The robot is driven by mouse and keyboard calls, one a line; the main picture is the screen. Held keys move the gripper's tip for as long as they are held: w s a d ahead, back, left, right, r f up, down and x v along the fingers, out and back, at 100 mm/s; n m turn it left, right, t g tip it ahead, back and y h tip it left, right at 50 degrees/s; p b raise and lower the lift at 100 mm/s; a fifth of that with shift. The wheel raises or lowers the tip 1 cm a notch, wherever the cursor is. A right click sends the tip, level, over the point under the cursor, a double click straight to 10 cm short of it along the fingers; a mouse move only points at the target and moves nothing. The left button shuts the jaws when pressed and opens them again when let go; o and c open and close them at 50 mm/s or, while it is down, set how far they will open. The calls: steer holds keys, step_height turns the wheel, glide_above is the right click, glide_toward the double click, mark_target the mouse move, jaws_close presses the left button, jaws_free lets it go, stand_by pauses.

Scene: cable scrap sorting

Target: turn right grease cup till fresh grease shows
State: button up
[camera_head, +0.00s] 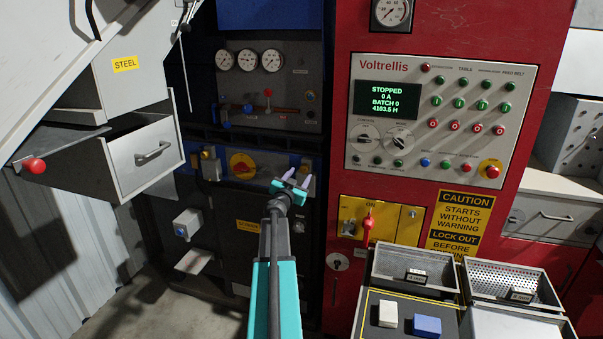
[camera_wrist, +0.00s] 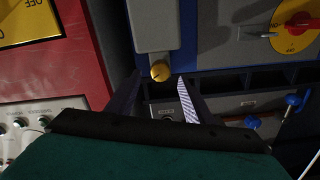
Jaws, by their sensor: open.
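The right grease cup (camera_wrist: 159,71) is a small round brass-yellow cap on the end of a grey block (camera_wrist: 155,25), in the upper middle of the wrist view. My gripper (camera_wrist: 159,76) is open. Its two fingertips stand on either side of the cup in that view, with a gap to each; I cannot tell whether they reach its depth. I cannot make out any grease at the cup. In the head view my gripper (camera_head: 292,183) is in front of the dark machine, right of the rotary switch. The left grease cup (camera_head: 207,154) shows left of that switch.
A red-and-yellow rotary switch (camera_head: 242,166) is beside my gripper. The red control cabinet (camera_head: 345,130) stands close on the right. A gauge panel (camera_head: 265,85) is above. An open steel drawer (camera_head: 145,155) juts out at left. Trays (camera_head: 415,290) stand at lower right.

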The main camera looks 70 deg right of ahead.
mark_target(303, 170)
steer(key=shift+w+d+p, duration=0.15)
steer(key=shift+d+p, duration=0.15)
steer(key=shift+d, duration=1.85)
steer(key=c, duration=0.9)
steer(key=shift+a, duration=0.35)
steer(key=shift+c, duration=0.7)
steer(key=shift+d, duration=0.25)
steer(key=shift+r, duration=0.1)
steer(key=shift+d+m, duration=0.1)
steer(key=shift+m, duration=0.2)
